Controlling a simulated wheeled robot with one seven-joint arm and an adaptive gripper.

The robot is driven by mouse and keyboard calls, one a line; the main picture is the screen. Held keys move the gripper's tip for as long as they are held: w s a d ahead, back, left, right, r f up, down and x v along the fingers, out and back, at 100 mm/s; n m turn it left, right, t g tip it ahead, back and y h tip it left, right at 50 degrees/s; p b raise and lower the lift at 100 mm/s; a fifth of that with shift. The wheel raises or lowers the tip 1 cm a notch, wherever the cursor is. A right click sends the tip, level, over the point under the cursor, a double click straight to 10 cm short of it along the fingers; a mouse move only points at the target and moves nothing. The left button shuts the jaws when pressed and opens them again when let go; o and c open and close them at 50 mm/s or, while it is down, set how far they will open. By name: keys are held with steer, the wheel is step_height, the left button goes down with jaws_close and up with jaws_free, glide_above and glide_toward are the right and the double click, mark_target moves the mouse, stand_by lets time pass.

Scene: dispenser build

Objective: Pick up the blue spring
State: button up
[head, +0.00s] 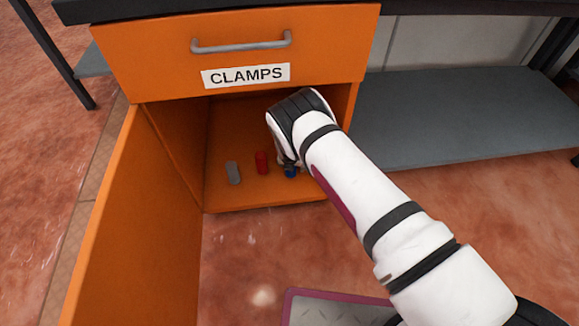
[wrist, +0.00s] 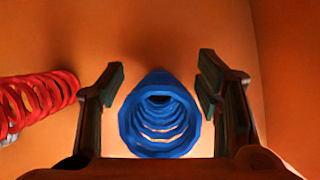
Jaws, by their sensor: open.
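The blue spring (wrist: 160,115) stands between the two open fingers of my gripper (wrist: 160,88) in the wrist view, with a gap visible on each side. In the head view the blue spring (head: 291,172) shows only in part beneath the end of my arm, near the right side of the orange cabinet's floor. My gripper (head: 286,163) is mostly hidden there by my own arm. It is inside the cabinet, open and holding nothing.
A red spring (head: 262,162) stands just left of the blue one; it also shows in the wrist view (wrist: 35,98). A grey piece (head: 233,173) stands farther left. The cabinet's right wall (head: 343,103) is close to my arm. The drawer marked CLAMPS (head: 330,58) is above, and the open door (head: 130,220) is at left.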

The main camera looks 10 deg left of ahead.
steer(key=c, duration=1.3)
steer(key=shift+r, duration=0.1)
steer(key=shift+c, duration=0.2)
